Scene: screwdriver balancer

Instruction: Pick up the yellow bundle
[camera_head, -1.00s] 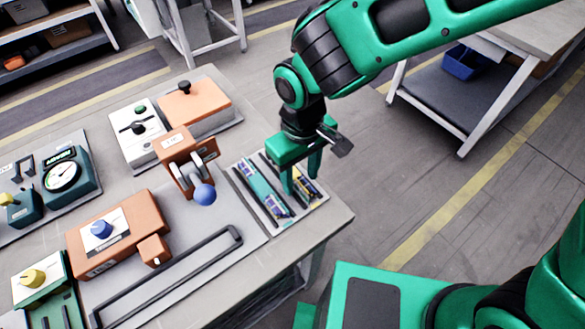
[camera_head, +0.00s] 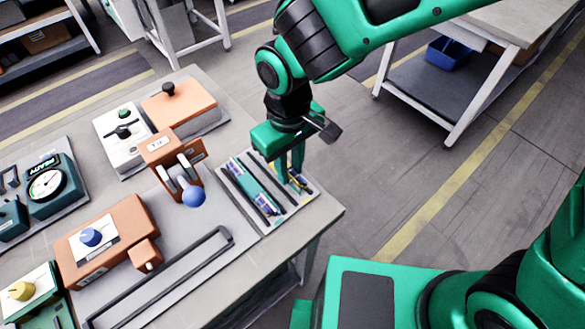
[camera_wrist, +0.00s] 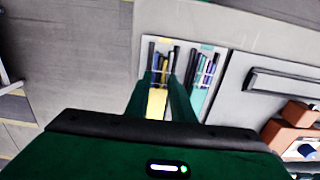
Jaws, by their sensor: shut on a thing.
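The yellow bundle (camera_head: 299,181) is a group of slim dark, blue and yellow tools at the right side of a light tray (camera_head: 262,229) on the workbench's right corner. In the wrist view its yellow part (camera_wrist: 157,104) shows between my two fingers. My gripper (camera_head: 291,174) points down and is shut on the bundle; the fingers hide much of it in the head view. I cannot tell whether it is clear of the tray. A teal bundle (camera_head: 253,186) lies beside it in the tray, to the left; it also shows in the wrist view (camera_wrist: 204,72).
A lever with a blue knob (camera_head: 193,196) rises just left of the tray. A long dark handle bar (camera_head: 160,277) lies in front of it. Orange and white control boxes fill the bench's left part. Open floor lies to the right; another table (camera_head: 440,95) stands beyond.

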